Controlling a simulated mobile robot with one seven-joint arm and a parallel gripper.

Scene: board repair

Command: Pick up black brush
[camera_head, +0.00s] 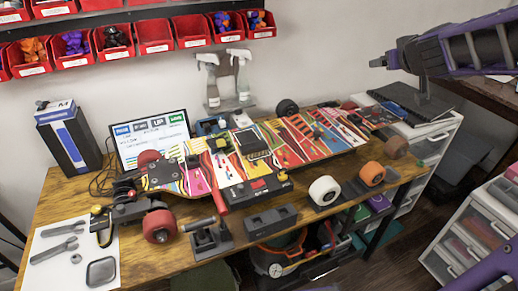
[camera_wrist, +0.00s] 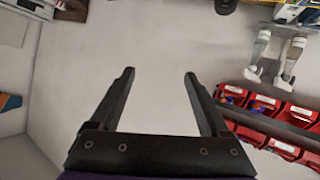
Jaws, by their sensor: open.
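I cannot pick out a black brush for certain in either view. The wooden workbench (camera_head: 65,195) holds a colourful skateboard deck (camera_head: 285,143) with many small dark items on and around it, too small to tell apart. My gripper (camera_wrist: 158,73) is open and empty in the wrist view, its two black fingers apart with only pale wall between them. In the head view my arm is at the upper right, above the right end of the bench, and its jaws are not clear there.
Red bins (camera_head: 155,36) line a wall shelf. A monitor (camera_head: 150,138) and a tall dark box (camera_head: 68,135) are at the left. Black notebooks (camera_head: 400,101) lie on white drawers at the right. Wheels (camera_head: 325,190) and tools line the bench front.

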